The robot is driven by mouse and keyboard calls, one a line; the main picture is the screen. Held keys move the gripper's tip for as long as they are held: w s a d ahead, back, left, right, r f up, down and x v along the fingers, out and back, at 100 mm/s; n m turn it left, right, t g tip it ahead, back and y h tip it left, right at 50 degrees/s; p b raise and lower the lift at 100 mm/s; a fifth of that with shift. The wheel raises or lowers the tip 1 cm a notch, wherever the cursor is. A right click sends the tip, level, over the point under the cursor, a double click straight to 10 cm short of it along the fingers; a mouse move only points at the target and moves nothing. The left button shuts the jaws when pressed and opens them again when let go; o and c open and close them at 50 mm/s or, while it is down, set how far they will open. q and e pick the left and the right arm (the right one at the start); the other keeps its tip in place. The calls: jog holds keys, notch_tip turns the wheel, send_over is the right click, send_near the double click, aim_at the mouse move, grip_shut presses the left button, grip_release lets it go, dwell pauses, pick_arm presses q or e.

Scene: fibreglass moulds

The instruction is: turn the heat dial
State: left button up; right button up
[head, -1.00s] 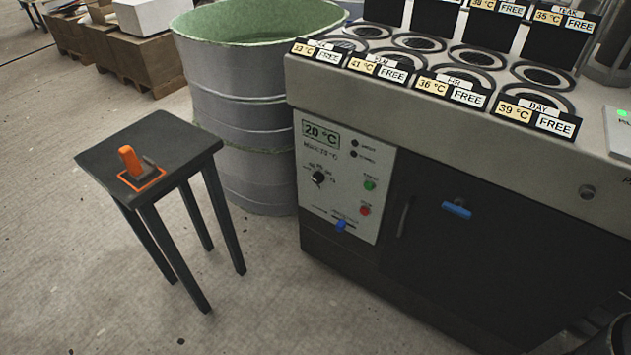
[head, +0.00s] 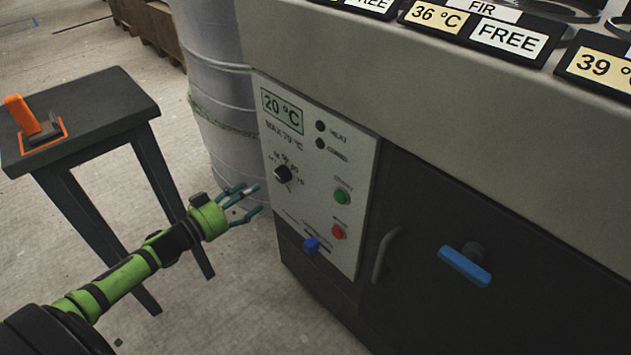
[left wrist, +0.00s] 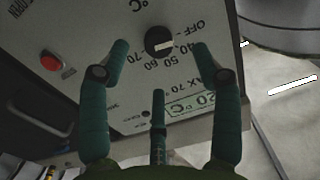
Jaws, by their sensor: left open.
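The heat dial (head: 283,174) is a round black knob with a white pointer mark, on the light control panel (head: 318,207) at the front of the machine. The display above it (head: 281,107) reads 20 °C. My left gripper (head: 252,201) is open and empty in the head view, to the left of the panel and a little below the dial's level. In the left wrist view the dial (left wrist: 159,41) shows upside down between the spread teal fingers (left wrist: 160,62), apart from them. The pointer's exact setting is hard to read. My right gripper is not in view.
A green button (head: 342,196), a red button (head: 338,232) and a blue slider knob (head: 311,245) share the panel. A dark door with a blue handle (head: 465,265) is to the right.

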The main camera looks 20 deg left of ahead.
aim_at(279, 177)
pick_arm(q)
jog(key=shift+h, duration=0.3)
jog(key=shift+d+r+b+x, duration=0.1)
jog(key=shift+r+b+x, duration=0.15)
jog(key=shift+x, duration=1.05)
jog(key=shift+d+r+b+x, duration=0.1)
jog(key=shift+r+b+x, duration=0.1)
jog(key=shift+x, duration=1.1)
jog(key=shift+d+r+b+x, duration=0.1)
jog(key=shift+r+b+x, duration=0.15)
jog(key=shift+x, duration=1.05)
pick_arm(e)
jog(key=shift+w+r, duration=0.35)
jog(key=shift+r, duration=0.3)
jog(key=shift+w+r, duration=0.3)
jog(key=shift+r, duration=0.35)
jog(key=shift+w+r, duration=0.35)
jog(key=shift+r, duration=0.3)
pick_arm(q)
jog(key=shift+s, duration=0.1)
jog(key=c, duration=1.2)
